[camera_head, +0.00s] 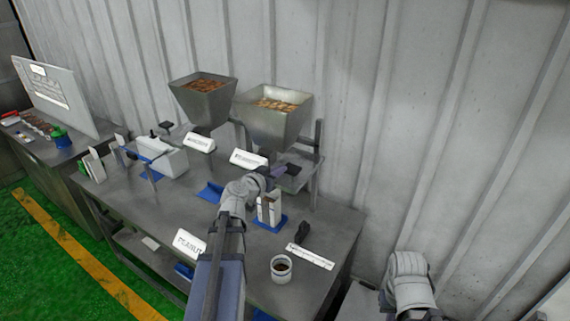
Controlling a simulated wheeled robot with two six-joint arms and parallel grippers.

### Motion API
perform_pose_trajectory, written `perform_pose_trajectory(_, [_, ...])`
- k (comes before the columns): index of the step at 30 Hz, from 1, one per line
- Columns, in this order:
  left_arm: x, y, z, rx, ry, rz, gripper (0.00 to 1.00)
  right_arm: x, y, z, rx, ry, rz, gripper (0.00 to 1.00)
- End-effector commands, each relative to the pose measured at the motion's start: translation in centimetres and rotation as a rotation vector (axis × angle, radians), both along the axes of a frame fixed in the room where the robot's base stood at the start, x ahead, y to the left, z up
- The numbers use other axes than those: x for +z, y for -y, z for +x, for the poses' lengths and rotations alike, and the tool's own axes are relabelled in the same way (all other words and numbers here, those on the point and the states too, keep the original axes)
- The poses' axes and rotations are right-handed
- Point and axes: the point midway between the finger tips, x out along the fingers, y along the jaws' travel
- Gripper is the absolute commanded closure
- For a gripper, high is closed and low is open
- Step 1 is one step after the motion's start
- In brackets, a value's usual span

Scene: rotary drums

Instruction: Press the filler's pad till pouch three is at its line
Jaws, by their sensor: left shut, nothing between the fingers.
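Two metal hoppers stand at the back of the steel table; the right hopper (273,115) holds pale brown pieces, the left hopper (203,98) darker ones. My left gripper (283,171) is shut and empty, just below the right hopper and close to its dark outlet parts. I cannot tell whether it touches a pad. A white and brown pouch (267,213) stands upright on a blue base (279,226) just below the gripper. Its fill line and level are too small to read. My right arm shows at the lower right, its fingers out of view.
A white cup with dark contents (282,271), a black object (302,232) and a white strip (311,257) lie near the table's right front. A white sealer-like box (162,158) and white cards stand at the left. A corrugated wall is behind.

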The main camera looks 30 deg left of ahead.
Motion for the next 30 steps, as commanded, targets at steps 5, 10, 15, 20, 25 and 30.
perform_pose_trajectory(5, [1.0,-0.2,-3.5,0.001,0.000,-0.001,1.00,1.0,0.0,0.0,0.001,-0.001,0.000,1.00])
perform_pose_trajectory(10, [1.1,-0.4,-4.3,0.000,0.000,-0.001,1.00,1.1,0.0,0.0,0.001,-0.001,0.000,1.00])
perform_pose_trajectory(15, [1.1,-0.4,-4.3,-0.001,0.000,0.000,1.00,1.0,0.0,0.0,0.001,-0.001,0.000,1.00])
perform_pose_trajectory(20, [1.1,-0.4,-4.3,-0.001,0.000,0.000,1.00,1.0,0.0,0.0,0.001,-0.001,0.000,1.00])
perform_pose_trajectory(25, [1.1,-0.4,-4.2,-0.001,0.000,0.000,1.00,1.0,0.0,0.0,0.001,-0.001,0.000,1.00])
perform_pose_trajectory(30, [1.1,-0.4,-4.2,-0.001,0.000,0.000,1.00,1.0,0.0,0.0,0.001,-0.001,0.000,1.00])
